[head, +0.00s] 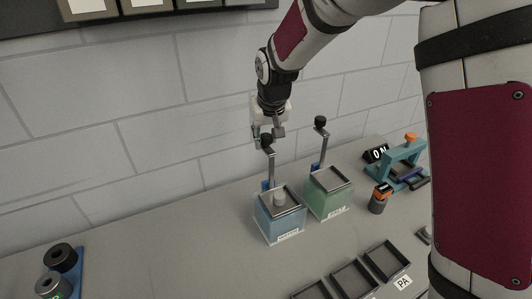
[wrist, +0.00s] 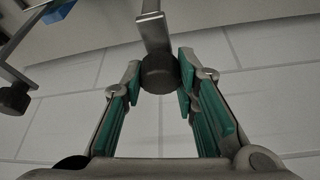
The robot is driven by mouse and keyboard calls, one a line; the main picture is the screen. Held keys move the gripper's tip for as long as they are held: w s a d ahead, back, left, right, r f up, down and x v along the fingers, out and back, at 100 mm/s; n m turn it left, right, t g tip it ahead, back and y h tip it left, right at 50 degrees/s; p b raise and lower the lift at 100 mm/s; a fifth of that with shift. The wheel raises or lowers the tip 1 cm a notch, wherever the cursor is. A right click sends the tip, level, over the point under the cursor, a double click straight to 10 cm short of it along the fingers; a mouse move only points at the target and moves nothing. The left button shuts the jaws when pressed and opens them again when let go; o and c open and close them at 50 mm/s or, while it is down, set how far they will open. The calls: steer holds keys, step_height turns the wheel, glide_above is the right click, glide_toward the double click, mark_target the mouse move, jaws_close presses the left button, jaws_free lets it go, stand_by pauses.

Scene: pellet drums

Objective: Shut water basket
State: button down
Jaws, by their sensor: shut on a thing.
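The water basket is a blue, clear-sided square box (head: 280,222) with a dark rim and a small white label, in the middle of the head view. My gripper (head: 268,133) is at that knob, above and behind the box. In the wrist view the knob (wrist: 159,74) sits between the green-padded fingers, and my gripper is shut on it. The lever stands upright.
A green box (head: 328,195) with a similar raised lever and knob (head: 320,122) stands close on the right. Teal fixture (head: 400,165) and an orange-topped cylinder (head: 379,199) are farther right. Dark trays (head: 386,259) lie in front. The bench to the left is mostly clear.

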steer(key=shift+w+r, duration=0.1)
steer(key=shift+r, duration=0.6)
steer(key=c, duration=1.2)
jaws_free()
steer(key=shift+r, duration=0.1)
steer(key=shift+c, duration=0.2)
steer(key=v, duration=1.1)
steer(key=shift+s+r, duration=0.2)
steer(key=shift+r, duration=0.15)
